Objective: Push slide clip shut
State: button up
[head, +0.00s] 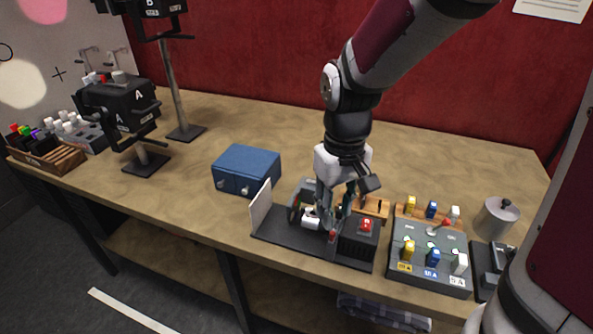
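A dark device (275,233) with a flat base lies at the table's front edge. It has an upright white plate (261,206) at its left end and a black block with a red button (366,226) at its right end. My gripper (329,222) points down over the middle of this device, between the plate and the block. It hides much of the middle part, where small white and red pieces show. I cannot make out the slide clip for certain, nor whether the fingers touch anything. The fingers are too small and overlapped to tell whether they are open or shut.
A grey panel (405,279) with yellow, blue and white levers stands close on the right. A metal pot (497,219) is behind it. A blue box (246,168) sits back left. Two black stage lights and trays of coloured pieces fill the left. The back of the table is clear.

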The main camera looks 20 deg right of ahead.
aim_at(333, 233)
notch_tip(333, 233, down, 6)
jog(key=shift+f, duration=0.15)
dwell(0.3)
